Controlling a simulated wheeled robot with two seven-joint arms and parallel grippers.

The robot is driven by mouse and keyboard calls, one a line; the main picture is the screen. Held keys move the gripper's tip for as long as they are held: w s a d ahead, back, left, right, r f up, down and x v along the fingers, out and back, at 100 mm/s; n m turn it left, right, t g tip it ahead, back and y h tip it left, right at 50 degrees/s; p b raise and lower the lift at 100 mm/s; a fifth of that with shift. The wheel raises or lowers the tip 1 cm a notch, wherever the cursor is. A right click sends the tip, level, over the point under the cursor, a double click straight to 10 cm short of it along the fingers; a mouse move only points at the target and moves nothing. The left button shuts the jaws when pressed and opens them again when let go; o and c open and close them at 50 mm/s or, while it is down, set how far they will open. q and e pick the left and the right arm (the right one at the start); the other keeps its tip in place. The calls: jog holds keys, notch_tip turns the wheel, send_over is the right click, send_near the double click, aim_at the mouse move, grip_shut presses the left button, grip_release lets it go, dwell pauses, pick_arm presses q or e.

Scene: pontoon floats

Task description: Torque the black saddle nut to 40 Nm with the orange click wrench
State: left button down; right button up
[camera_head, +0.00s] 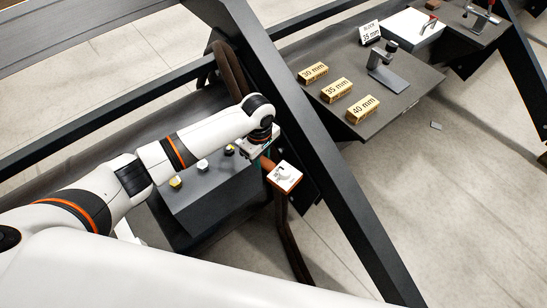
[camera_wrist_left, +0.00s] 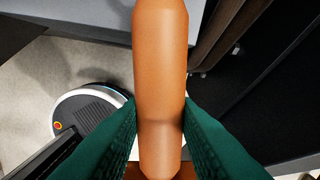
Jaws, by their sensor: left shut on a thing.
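My left gripper (camera_head: 262,148) is over the far right corner of a dark grey box. In the left wrist view, its green-padded fingers (camera_wrist_left: 160,130) are shut on a smooth orange handle (camera_wrist_left: 160,60), likely the orange click wrench. A short piece of the orange handle (camera_head: 267,163) shows below the gripper in the head view. The rest of the wrench is hidden or cannot be made out. I cannot pick out the black saddle nut in either view. My right gripper is not in view.
The grey box (camera_head: 205,196) bears several small knobs. A white square plate with a fitting (camera_head: 284,176) is beside it, near a dark slanted beam (camera_head: 335,190). A dark shelf (camera_head: 398,107) holds blocks marked 30 mm (camera_head: 312,73), 35 mm (camera_head: 336,91) and 40 mm (camera_head: 362,109).

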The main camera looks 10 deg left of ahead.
pick_arm(q)
jog(key=shift+a, duration=0.2)
jog(key=shift+d+r+p, duration=0.1)
jog(key=shift+r+p, duration=0.1)
jog(key=shift+p, duration=0.4)
jog(key=shift+f, duration=0.75)
jog(key=shift+f+b, duration=0.75)
jog(key=shift+f, duration=1.05)
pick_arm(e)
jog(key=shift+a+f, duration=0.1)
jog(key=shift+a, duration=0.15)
pick_arm(q)
jog(key=shift+f, duration=0.3)
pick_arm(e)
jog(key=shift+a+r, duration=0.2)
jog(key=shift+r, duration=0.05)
pick_arm(q)
jog(key=shift+p, duration=0.55)
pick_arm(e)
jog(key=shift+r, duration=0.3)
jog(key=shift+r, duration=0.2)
